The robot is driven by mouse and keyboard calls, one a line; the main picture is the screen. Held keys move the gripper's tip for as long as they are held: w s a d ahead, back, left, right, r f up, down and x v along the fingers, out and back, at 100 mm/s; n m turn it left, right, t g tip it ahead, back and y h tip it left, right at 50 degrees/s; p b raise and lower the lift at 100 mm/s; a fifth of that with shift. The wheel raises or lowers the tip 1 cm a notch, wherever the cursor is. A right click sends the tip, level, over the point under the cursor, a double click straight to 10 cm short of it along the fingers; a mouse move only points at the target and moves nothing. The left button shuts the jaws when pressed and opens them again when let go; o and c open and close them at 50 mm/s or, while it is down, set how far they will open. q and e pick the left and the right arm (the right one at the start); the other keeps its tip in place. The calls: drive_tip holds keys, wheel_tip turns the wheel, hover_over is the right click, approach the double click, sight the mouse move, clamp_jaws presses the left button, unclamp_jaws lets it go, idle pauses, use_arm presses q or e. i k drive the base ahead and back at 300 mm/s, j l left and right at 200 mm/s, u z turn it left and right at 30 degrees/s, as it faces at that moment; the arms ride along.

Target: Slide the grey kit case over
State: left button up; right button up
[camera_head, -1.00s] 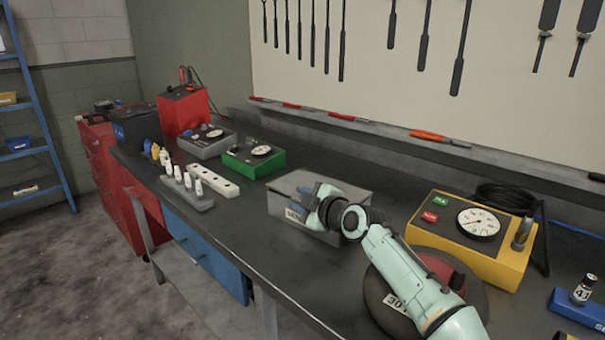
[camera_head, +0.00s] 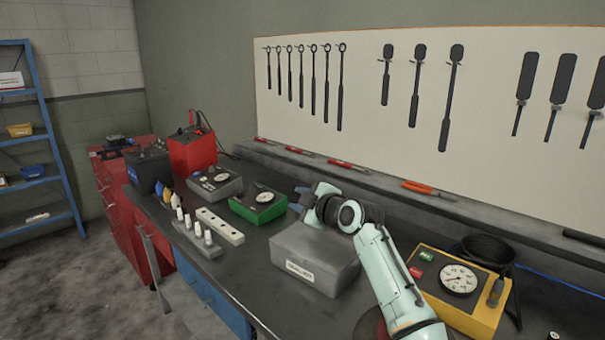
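The grey kit case (camera_head: 312,262) is a closed box with a pale label on its front, standing on the dark workbench (camera_head: 262,285). My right gripper (camera_head: 302,201) is just behind and above the case's far edge, pointing left. Its blue fingers look spread apart with nothing seen between them. I cannot tell whether the gripper or wrist touches the case. The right forearm passes along the case's right side. My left gripper is not in view.
A green meter box (camera_head: 258,204) stands left of the case, with a white block (camera_head: 220,226) nearby. A grey meter box (camera_head: 214,184) and red unit (camera_head: 192,151) are farther back. A yellow gauge box (camera_head: 457,288) stands to the right. Some bare bench lies in front.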

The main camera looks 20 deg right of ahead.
sight(329, 285)
drive_tip(key=k+j, duration=0.25)
drive_tip(key=k, duration=0.2)
drive_tip(key=k+j, duration=0.25)
drive_tip(key=k, duration=0.25)
